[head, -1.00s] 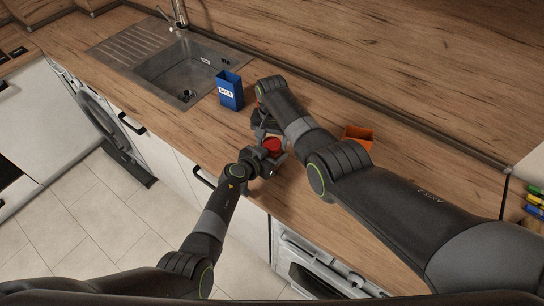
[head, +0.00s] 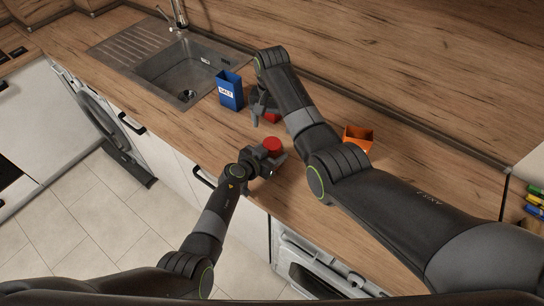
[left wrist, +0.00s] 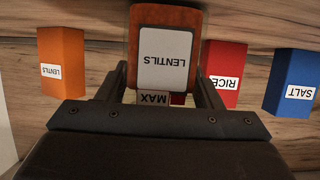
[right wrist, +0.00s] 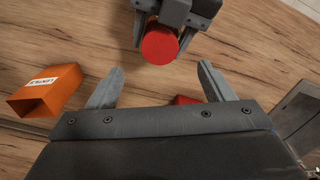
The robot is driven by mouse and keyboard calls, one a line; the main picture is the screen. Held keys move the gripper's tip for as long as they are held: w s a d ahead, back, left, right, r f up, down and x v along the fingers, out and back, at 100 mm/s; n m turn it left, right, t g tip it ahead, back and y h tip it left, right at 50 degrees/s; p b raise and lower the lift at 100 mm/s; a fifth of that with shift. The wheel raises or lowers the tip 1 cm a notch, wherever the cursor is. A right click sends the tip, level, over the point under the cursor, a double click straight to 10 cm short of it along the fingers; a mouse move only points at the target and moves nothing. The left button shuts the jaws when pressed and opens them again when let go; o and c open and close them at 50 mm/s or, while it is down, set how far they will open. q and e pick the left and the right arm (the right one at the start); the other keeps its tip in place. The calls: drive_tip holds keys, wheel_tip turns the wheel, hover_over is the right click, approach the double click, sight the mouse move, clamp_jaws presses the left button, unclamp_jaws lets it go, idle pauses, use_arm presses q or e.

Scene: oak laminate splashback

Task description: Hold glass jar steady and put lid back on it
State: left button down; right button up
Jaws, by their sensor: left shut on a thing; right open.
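The glass jar (left wrist: 165,18) has a LENTILS label and orange contents; it stands between the fingers of my left gripper (left wrist: 160,85). In the head view my left gripper (head: 272,163) is shut on the jar near the counter's front edge. The round red lid (head: 272,144) sits on top of the jar; it also shows in the right wrist view (right wrist: 159,45). How closely it seats on the rim is hidden. My right gripper (right wrist: 160,75) is open and empty, apart from the lid; in the head view it is behind the jar (head: 262,113).
A blue SALT box (head: 230,92) stands near the sink (head: 180,68). A red RICE box (left wrist: 226,68) is partly behind my right gripper in the head view. An orange LENTILS box (head: 358,138) stands to the right. The counter between the jar and the orange box is clear.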

drive_tip(key=shift+r, duration=2.15)
use_arm(q)
drive_tip(key=shift+c, duration=1.6)
unclamp_jaws()
drive_tip(key=shift+v, duration=0.75)
drive_tip(key=v, duration=1.6)
drive_tip(key=shift+f, duration=0.15)
use_arm(e)
drive_tip(key=shift+f, duration=0.25)
